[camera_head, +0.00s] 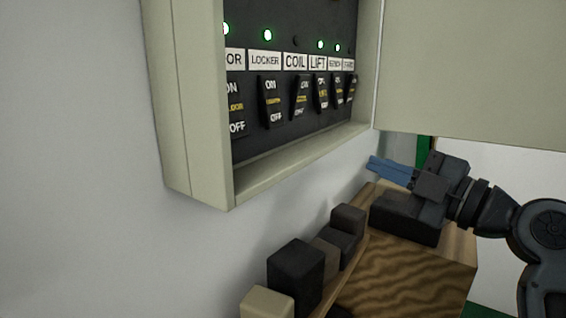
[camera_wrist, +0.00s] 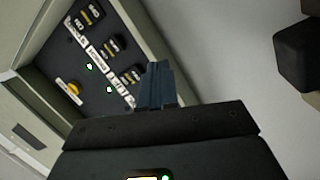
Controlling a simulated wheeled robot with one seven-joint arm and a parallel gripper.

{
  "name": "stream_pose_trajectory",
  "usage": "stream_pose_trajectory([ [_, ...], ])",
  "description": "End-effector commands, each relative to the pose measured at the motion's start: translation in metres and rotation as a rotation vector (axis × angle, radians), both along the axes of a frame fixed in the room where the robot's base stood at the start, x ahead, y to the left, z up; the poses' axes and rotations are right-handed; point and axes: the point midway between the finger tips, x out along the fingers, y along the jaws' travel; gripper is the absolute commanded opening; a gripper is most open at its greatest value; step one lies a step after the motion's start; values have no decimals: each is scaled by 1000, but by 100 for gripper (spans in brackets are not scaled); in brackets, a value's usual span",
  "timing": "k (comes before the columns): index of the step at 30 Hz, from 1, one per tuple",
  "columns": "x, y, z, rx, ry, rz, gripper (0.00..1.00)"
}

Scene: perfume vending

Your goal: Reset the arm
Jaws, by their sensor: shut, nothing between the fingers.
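My gripper (camera_head: 378,164) is at the right of the head view, with its blue fingers pointing left, just below the right end of the switch panel (camera_head: 290,168). In the wrist view the blue fingers (camera_wrist: 157,72) are together with nothing between them. They reach across the view of the panel (camera_wrist: 112,62). The panel is a pale wall box with labelled black rocker switches, among them LOCKER, COIL and LIFT. Green lights glow above several labels. The COIL switch (camera_head: 300,96) has no lit lamp above it. The fingers appear apart from the switches.
An open panel door (camera_head: 475,65) hangs at the upper right, above my arm. A wooden box or shelf (camera_head: 405,275) stands below my gripper. Several dark and tan blocks (camera_head: 296,272) line the wall beside it. The white wall (camera_head: 90,180) at left is clear.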

Motion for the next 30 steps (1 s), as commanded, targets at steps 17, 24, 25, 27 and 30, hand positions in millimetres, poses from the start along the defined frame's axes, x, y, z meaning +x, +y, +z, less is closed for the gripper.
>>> stream_pose_trajectory([
  [17,-128,-27,-222,504,522,-448,0],
  [24,-215,-39,-268,660,619,-603,0],
  [25,-226,-40,-271,678,628,-619,0],
  [27,-253,-43,-277,716,645,-654,0],
  [30,-291,-46,-282,769,664,-695,0],
])
